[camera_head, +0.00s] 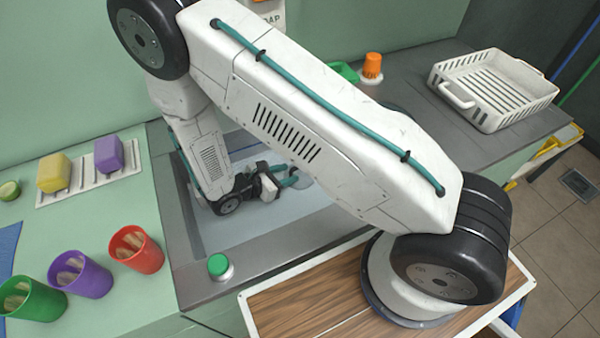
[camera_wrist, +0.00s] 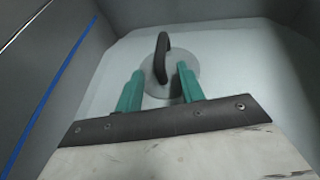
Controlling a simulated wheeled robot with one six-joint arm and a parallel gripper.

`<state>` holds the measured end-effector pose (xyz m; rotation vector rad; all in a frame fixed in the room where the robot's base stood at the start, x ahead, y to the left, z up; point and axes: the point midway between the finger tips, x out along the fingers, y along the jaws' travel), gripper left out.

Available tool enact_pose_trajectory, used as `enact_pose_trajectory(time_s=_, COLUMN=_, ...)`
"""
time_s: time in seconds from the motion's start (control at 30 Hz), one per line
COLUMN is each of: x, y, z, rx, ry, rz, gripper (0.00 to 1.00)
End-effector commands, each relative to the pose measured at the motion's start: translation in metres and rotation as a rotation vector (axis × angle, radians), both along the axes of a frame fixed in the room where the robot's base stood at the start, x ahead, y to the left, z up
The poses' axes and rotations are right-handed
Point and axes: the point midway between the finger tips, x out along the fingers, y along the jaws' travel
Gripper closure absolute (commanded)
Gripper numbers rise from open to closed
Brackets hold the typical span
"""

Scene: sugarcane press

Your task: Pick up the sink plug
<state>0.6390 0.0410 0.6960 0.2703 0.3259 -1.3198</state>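The sink plug (camera_wrist: 158,88) is a grey disc with a black arched handle (camera_wrist: 162,58), lying on the pale sink floor in the wrist view. My gripper (camera_wrist: 159,82) is open, with its two teal fingers apart and the handle between and slightly ahead of their tips. The fingers overlap the disc in the picture; I cannot tell whether they touch it. In the head view my gripper (camera_head: 289,178) is down inside the sink (camera_head: 260,222), and the plug is mostly hidden behind it.
Sink walls surround my gripper. Left are red (camera_head: 137,250), purple (camera_head: 80,275) and green (camera_head: 32,300) cups, and yellow (camera_head: 54,172) and purple (camera_head: 109,154) sponges. A green-topped knob (camera_head: 220,267) sits on the front rim. A white dish rack (camera_head: 494,88) stands right.

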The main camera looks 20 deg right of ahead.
Motion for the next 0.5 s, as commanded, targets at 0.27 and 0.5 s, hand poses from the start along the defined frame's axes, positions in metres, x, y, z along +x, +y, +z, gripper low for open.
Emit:
enact_pose_trajectory(time_s=0.27, x=0.006, y=-0.035, z=-0.015, rx=-0.001, ry=0.001, rz=-0.003, gripper=0.62)
enact_pose_trajectory(time_s=0.5, x=0.007, y=-0.038, z=-0.016, rx=0.0, ry=-0.001, rz=-0.001, gripper=0.62)
